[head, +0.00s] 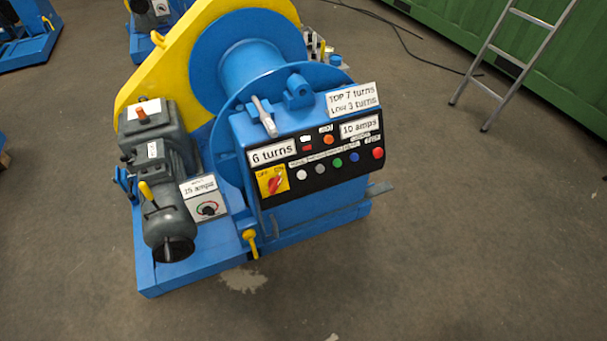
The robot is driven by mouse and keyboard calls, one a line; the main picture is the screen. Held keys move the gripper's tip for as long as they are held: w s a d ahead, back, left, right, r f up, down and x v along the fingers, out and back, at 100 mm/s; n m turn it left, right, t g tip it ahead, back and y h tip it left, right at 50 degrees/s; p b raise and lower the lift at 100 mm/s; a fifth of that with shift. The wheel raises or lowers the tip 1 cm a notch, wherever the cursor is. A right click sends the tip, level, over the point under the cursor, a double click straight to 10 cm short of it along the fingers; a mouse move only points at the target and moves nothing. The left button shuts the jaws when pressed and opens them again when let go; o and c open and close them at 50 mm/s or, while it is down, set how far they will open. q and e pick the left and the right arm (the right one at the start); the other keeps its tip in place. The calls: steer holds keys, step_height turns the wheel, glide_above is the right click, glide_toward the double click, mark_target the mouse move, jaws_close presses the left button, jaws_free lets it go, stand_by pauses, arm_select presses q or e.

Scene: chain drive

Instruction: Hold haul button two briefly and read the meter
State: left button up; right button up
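A black control panel (318,187) is on the front of a blue winch. A display card (360,126) reads "10 amps" and another (271,152) reads "6 turns". A plate (352,99) reads "TOP 7 turns, LOW 3 turns". Neither of my grippers is in view.
A red-and-yellow rotary switch (272,182) is at the panel's left. A grey motor (160,170) and a box marked "15 amps" (203,200) stand left of it. A ladder (515,60) leans on a green container (465,30). The floor in front is clear.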

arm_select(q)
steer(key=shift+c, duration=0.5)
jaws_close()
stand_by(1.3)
